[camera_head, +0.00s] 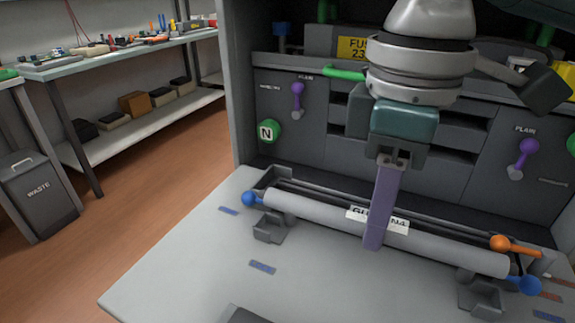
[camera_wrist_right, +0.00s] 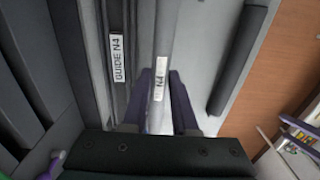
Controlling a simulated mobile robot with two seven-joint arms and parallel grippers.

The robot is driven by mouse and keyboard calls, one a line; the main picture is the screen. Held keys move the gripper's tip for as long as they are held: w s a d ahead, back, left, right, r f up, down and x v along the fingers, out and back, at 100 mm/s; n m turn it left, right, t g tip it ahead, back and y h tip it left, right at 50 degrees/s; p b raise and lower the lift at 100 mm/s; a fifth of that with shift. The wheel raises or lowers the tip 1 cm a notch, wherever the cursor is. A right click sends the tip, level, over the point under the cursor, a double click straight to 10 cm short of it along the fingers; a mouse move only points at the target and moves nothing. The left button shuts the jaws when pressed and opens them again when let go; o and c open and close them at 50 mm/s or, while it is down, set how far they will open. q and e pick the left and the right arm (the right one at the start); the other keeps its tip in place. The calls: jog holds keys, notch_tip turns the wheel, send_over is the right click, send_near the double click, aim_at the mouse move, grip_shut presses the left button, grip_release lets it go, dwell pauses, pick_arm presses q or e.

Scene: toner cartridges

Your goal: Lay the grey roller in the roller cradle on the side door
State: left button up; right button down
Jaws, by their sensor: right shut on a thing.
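The grey roller (camera_head: 310,211) has blue end caps and lies lengthwise along the side door (camera_head: 190,260). My right gripper (camera_head: 375,238) points down with purple fingers shut on the roller near its middle. In the right wrist view the roller (camera_wrist_right: 163,50) carries an N4 label and passes between the fingers (camera_wrist_right: 160,100). The roller cradle shows as a left bracket (camera_head: 268,231) and a right bracket (camera_head: 480,295), just below and in front of the roller's ends. I cannot tell whether the roller touches them. My left gripper is not in view.
A dark guide rail labelled GUIDE N4 (camera_wrist_right: 116,60) runs close behind the roller. An orange lever (camera_head: 502,243) sits near its right end. The machine front with purple levers (camera_head: 297,90) rises behind. A waste bin (camera_head: 38,190) and bench (camera_head: 120,48) stand at left.

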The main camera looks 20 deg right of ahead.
notch_tip(320, 180, down, 3)
jog(key=shift+f+b, duration=0.1)
jog(key=shift+b, duration=0.2)
jog(key=shift+f, duration=0.1)
jog(key=shift+f, duration=0.5)
jog(key=c, duration=0.7)
grip_release()
jog(key=shift+r, duration=0.1)
jog(key=shift+r, duration=0.35)
notch_tip(320, 180, up, 12)
jog(key=p, duration=0.3)
jog(key=shift+r, duration=0.15)
